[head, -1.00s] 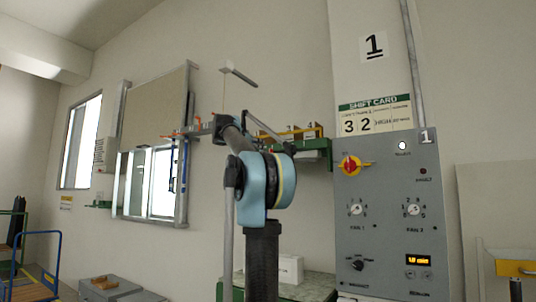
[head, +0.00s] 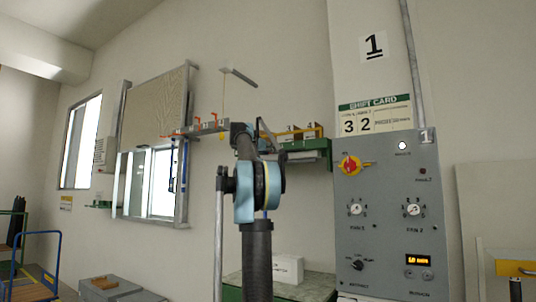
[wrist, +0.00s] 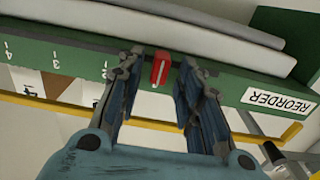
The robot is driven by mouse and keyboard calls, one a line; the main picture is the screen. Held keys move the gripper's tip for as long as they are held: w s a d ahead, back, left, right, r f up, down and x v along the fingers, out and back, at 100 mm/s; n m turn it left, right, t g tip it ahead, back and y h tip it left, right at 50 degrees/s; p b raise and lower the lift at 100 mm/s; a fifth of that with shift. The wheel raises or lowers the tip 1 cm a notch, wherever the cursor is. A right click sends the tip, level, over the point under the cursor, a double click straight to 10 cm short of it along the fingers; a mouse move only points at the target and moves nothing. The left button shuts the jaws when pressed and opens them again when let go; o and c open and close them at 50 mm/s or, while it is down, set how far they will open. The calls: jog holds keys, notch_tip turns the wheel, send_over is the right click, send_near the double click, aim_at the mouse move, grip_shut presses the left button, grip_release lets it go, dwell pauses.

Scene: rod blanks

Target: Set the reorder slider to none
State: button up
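The red slider (wrist: 160,68) sits on the green shelf edge (wrist: 50,57), close to the upside-down marks 4, 3 and 2 and on the REORDER label's side of them. The mark right at the slider is partly covered and hard to read. The white REORDER label (wrist: 277,102) is to the right in the wrist view. My gripper (wrist: 161,62) is open, with one finger on each side of the slider and small gaps showing. In the head view the green shelf (head: 305,145) is behind my arm, and the slider cannot be made out.
A yellow rail (wrist: 60,106) runs along the shelf front, close under my fingers. Grey rolls (wrist: 190,40) lie beyond the green edge. The grey control panel (head: 385,225) stands to the right. A white box (head: 288,268) rests on the bench (head: 310,285) below.

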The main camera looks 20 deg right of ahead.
grip_shut()
jog(key=w+a, duration=0.4)
jog(key=w, duration=0.1)
jog(key=shift+r, duration=0.1)
dwell(0.3)
grip_release()
jog(key=shift+w+a, duration=0.1)
jog(key=shift+w, duration=0.05)
